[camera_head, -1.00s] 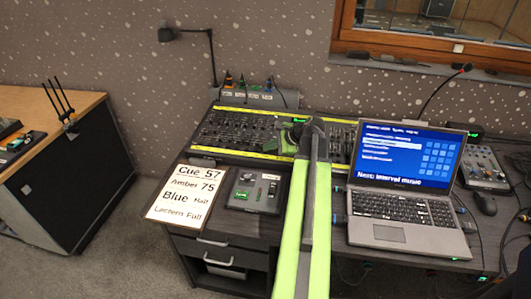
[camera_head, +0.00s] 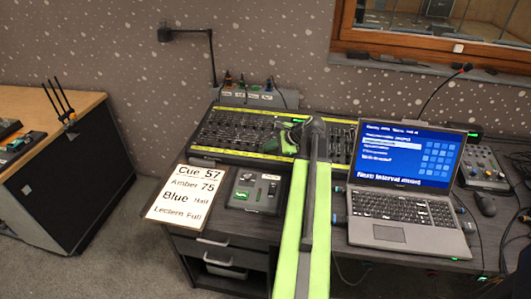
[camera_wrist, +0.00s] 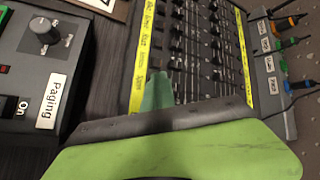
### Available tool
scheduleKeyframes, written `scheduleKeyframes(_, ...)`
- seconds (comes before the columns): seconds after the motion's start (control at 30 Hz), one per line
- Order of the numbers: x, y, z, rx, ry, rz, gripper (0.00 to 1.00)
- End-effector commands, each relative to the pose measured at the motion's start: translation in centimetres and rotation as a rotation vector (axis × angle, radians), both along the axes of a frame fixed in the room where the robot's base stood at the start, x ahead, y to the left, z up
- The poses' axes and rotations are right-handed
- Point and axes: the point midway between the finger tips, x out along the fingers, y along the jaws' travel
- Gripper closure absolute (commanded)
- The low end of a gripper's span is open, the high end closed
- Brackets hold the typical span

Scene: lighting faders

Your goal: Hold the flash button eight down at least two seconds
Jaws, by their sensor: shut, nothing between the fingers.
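The lighting fader console (camera_head: 237,132) is a long dark desk with yellow label strips, at the back of the table. It also shows in the wrist view (camera_wrist: 205,60), with rows of faders. My gripper (camera_head: 291,134) is over the console's middle, near its front yellow strip. In the wrist view my gripper (camera_wrist: 157,78) is shut and empty, its green fingertips together over the front edge of the console by the label strip. I cannot make out which button is number eight, nor whether the fingertips touch one.
A paging box (camera_head: 255,190) with a knob stands in front of the console, beside a cue card (camera_head: 186,194). An open laptop (camera_head: 405,180) stands to the right. A connector box (camera_head: 259,94) with coloured plugs is behind the console. A lamp (camera_head: 166,34) rises at the back.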

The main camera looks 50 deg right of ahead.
Motion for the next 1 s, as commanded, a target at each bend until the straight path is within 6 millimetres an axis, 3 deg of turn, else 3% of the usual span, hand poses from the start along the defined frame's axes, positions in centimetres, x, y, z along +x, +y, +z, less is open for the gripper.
scheduleKeyframes(0.27, 0.0, 0.1, 1.5, 0.0, 0.0, 0.0, 1.0)
scheduleKeyframes(0.63, 0.0, 0.1, 1.7, 0.0, 0.0, 0.0, 1.0)
scheduleKeyframes(1.0, -0.2, 0.4, 5.3, 0.0, 0.0, 0.0, 1.0)
